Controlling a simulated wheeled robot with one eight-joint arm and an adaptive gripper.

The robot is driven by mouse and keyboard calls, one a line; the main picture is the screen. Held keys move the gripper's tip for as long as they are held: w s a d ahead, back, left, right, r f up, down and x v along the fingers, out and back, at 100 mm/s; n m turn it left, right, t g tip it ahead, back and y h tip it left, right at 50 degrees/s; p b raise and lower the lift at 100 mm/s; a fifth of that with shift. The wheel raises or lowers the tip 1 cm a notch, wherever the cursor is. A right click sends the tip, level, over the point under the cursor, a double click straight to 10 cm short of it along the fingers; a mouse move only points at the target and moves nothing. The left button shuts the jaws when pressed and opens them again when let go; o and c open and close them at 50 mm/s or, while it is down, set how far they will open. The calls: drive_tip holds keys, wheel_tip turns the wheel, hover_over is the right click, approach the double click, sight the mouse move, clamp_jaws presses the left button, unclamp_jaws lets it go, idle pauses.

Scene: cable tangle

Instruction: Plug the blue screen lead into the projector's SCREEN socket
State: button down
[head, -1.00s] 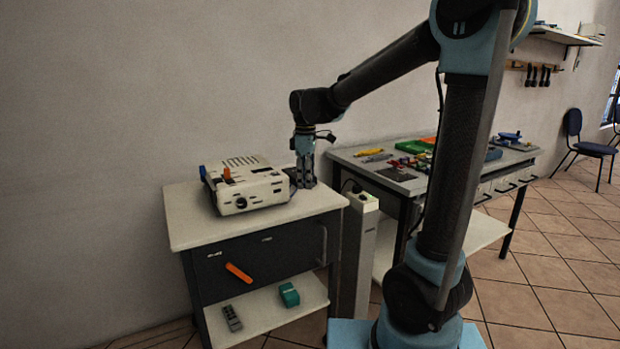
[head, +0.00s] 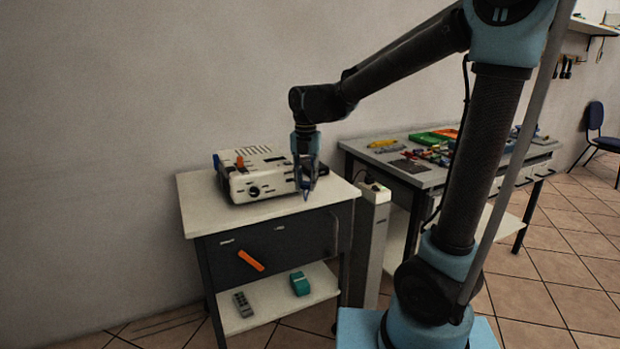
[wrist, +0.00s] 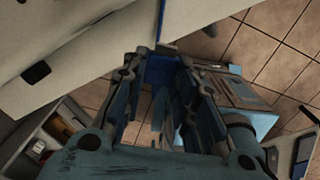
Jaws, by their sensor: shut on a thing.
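The projector (head: 262,184) is a white box on top of the small cart. An orange piece (head: 240,161) and a blue piece (head: 217,162) show at its left end. My gripper (head: 306,184) points down beside the projector's right front corner, above the cart top. In the wrist view the blue plug (wrist: 160,69) sits between the fingertips. I cannot read any socket label, and the SCREEN socket cannot be told apart.
The white cart top (head: 215,222) has free room in front of the projector. An orange handle-like piece (head: 251,260) is on the cart's front. A grey remote (head: 243,304) and a teal box (head: 299,283) lie on its lower shelf. A cluttered workbench (head: 425,178) stands at right.

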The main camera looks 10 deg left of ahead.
drive_tip(key=n, duration=0.1)
drive_tip(key=s+n, duration=0.1)
drive_tip(key=n, duration=0.2)
drive_tip(key=shift+s+a+f+n, duration=0.2)
drive_tip(key=shift+s+a+n, duration=0.1)
drive_tip(key=shift+s, duration=0.05)
drive_tip(key=shift+w+a+f+n, duration=0.1)
drive_tip(key=shift+w+a+n, duration=1.35)
drive_tip(key=shift+a+n, duration=0.15)
drive_tip(key=shift+w+a, duration=0.55)
drive_tip(key=shift+w, duration=0.3)
idle(0.7)
